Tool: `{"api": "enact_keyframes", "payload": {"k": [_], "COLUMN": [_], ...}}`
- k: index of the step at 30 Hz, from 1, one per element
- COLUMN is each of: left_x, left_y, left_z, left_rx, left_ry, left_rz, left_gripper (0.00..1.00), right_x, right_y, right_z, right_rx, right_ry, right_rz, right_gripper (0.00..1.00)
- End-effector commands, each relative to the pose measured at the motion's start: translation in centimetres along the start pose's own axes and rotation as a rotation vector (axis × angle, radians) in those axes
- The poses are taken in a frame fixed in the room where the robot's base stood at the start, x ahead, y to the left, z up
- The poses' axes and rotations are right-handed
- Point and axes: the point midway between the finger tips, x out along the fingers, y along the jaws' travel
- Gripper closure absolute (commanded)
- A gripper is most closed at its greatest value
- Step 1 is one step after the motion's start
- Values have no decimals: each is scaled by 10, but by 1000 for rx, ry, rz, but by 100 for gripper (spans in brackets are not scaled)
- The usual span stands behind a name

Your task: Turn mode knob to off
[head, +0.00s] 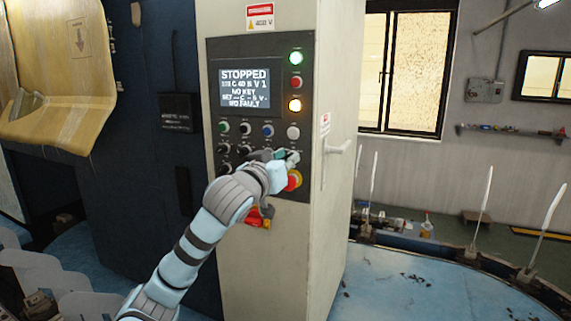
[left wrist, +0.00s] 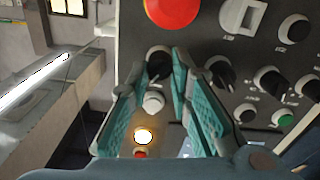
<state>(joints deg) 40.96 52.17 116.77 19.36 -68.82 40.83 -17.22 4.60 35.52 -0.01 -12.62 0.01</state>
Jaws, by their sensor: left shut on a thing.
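The control panel (head: 214,100) is on the front of a pale cabinet. Its screen (head: 245,87) reads STOPPED, NO KEY and NO FAULT. My left gripper (head: 287,157) is at the panel's right side, between a white button (head: 293,132) and the red stop button (head: 292,181). In the left wrist view, the teal fingers of this gripper (left wrist: 156,66) are shut on a black knob (left wrist: 158,56), one finger on each side. The gripper hides this knob in the head view. Its label is not readable, so I cannot tell its setting. My right gripper is not in view.
Several other black knobs (left wrist: 222,72) and a pale square switch (left wrist: 243,17) sit close to the gripper. Green (head: 295,58), red (head: 296,82) and amber-white (head: 295,105) round fittings line the panel's upper right. A red-and-yellow switch (head: 257,221) is below the panel.

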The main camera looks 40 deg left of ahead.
Motion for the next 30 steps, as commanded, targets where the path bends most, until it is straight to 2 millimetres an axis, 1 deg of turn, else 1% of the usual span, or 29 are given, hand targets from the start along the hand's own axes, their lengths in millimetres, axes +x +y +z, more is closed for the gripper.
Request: {"api": "enact_keyframes", "payload": {"k": [1, 12, 18, 24, 30], "left_x": [0, 0, 0, 0, 0], "left_y": [0, -2, -2, -2, -2], "left_z": [2, 3, 2, 2, 1], "left_rx": [-31, -342, -483, -576, -618], "left_ry": [4, 3, 4, 3, 2], "left_rz": [1, 1, 2, 1, 1], "left_gripper": [100, 100, 100, 100, 100], "right_x": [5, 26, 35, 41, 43], "right_y": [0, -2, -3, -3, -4], "right_z": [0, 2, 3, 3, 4], "right_rx": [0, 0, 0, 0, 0], "right_ry": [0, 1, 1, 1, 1], "right_rz": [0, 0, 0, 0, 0], "right_gripper": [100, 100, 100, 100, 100]}}
